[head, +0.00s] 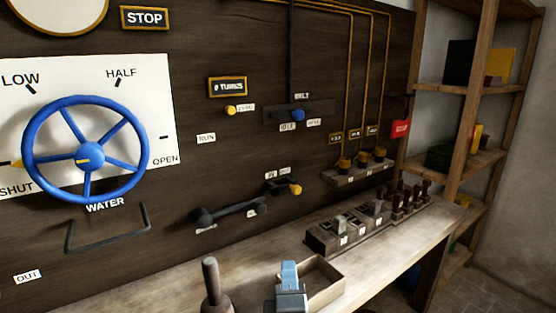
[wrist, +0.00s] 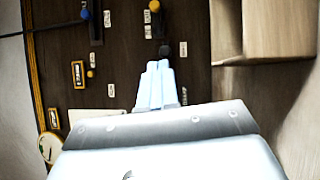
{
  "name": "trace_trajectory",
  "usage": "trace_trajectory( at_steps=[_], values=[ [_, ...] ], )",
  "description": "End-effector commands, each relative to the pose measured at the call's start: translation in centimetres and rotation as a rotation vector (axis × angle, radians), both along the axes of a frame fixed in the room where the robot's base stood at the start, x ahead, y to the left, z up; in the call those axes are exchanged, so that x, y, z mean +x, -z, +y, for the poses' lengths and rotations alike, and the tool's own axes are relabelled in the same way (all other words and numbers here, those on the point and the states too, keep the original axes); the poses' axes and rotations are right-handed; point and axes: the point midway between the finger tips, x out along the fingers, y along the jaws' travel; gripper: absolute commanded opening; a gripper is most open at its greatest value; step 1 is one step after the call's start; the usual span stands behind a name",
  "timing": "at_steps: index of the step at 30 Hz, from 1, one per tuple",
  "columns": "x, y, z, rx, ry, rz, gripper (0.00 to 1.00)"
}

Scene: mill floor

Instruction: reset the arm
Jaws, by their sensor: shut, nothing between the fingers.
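My gripper (head: 289,270) is at the bottom middle of the head view, in front of the workbench (head: 180,285) and a shallow wooden tray (head: 335,290). Its light blue fingers are together with nothing between them. The wrist view also shows the closed fingers of my gripper (wrist: 158,68), against the dark control panel, which appears turned sideways. The fingers look clear of the panel and its controls. Most of my arm is out of the head view.
The dark panel (head: 190,70) carries a blue water wheel (head: 60,160), a black lever (head: 230,212) and a yellow-knobbed lever (head: 295,189). A dark handle (head: 211,285) stands left of my gripper. A block with slots (head: 345,235) lies on the bench. Shelves (head: 465,160) stand right.

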Motion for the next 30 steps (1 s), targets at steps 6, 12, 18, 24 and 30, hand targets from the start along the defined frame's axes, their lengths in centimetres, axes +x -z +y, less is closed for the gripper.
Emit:
trace_trajectory(
  at_steps=[6, 12, 18, 24, 30],
  values=[
    [-1.6, 1.8, -1.0, 0.046, -0.015, 0.036, 0.0],
    [-4.0, 4.3, -2.5, 0.12, -0.034, 0.086, 0.0],
    [-8.1, 7.5, -4.8, 0.241, -0.053, 0.159, 0.0],
    [-14.4, 10.7, -7.9, 0.432, -0.066, 0.249, 0.0],
    [-21.1, 12.2, -10.5, 0.636, -0.061, 0.319, 0.0]
  ],
)
